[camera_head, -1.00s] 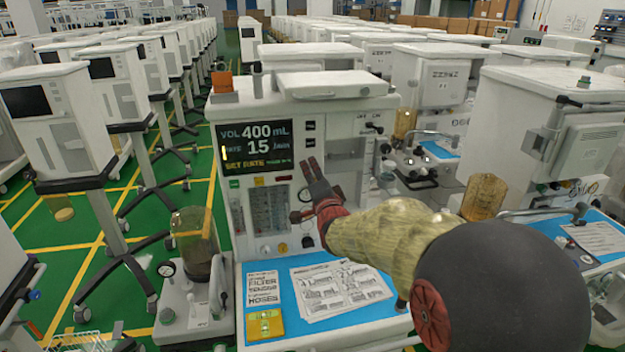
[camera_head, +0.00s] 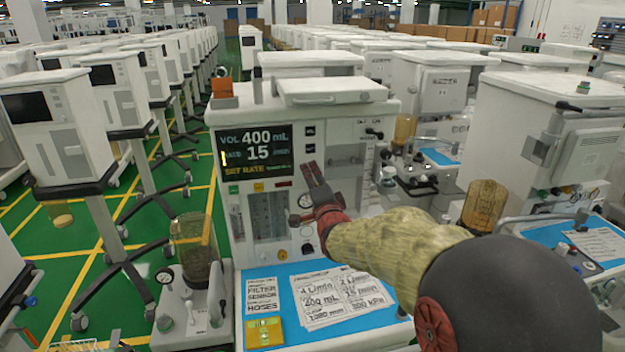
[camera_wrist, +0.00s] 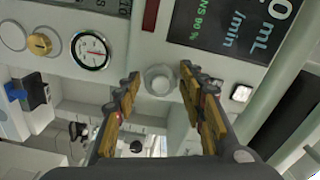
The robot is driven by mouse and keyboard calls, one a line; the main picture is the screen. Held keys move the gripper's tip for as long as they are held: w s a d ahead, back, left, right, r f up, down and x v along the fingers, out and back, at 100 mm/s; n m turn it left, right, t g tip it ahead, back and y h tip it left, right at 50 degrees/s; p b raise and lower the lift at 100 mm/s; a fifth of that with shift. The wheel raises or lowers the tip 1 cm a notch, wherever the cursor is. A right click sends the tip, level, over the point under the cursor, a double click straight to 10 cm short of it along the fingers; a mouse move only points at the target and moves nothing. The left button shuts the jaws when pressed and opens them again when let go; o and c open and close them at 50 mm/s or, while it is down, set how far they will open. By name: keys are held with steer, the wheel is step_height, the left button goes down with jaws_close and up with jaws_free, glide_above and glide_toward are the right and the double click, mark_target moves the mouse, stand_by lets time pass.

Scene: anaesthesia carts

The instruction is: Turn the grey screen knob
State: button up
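The grey screen knob (camera_wrist: 158,80) shows in the wrist view as a pale round knob on the white panel, beside the dark screen. My gripper (camera_wrist: 160,82) is open in that view, one finger on each side of the knob with a visible gap to both. I cannot tell how far the fingertips are from the panel. In the head view my gripper (camera_head: 313,172) is at the screen's lower right corner and hides the knob. The screen (camera_head: 255,152) reads 400 mL and 15 /min.
A round dial gauge (camera_wrist: 90,50) and a brass knob (camera_wrist: 39,44) sit close by on the panel. A blue work surface with printed sheets (camera_head: 342,297) and a yellow card (camera_head: 264,332) lies below. Other carts (camera_head: 540,135) stand close on the right.

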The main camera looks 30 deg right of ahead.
steer(key=shift+o, duration=0.9)
steer(key=v, duration=1.2)
